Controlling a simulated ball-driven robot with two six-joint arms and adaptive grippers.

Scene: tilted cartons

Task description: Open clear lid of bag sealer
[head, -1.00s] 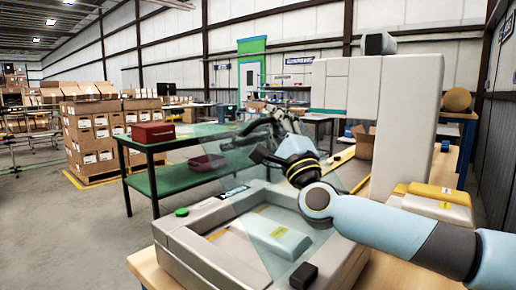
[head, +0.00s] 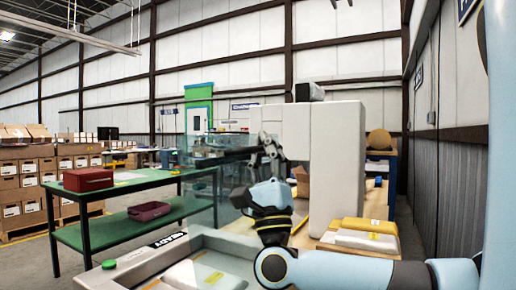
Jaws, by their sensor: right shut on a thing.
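The bag sealer (head: 128,272) is a pale grey machine at the bottom of the head view, with a green button (head: 109,264) on its front left corner. Its clear lid (head: 205,215) is a see-through bluish panel standing raised and steep above the base. My right gripper (head: 238,155) is dark and shut on the lid near its upper edge. Its light blue arm comes in from the lower right and hides part of the sealer. The lid's exact outline is hard to see. My left gripper is not in view.
A tall pale block (head: 338,165) stands behind the sealer. Yellow and white packs (head: 365,235) lie on the wooden table at right. A green table (head: 125,187) with a red box (head: 88,180) stands at left. Stacked cartons (head: 22,185) are farther left.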

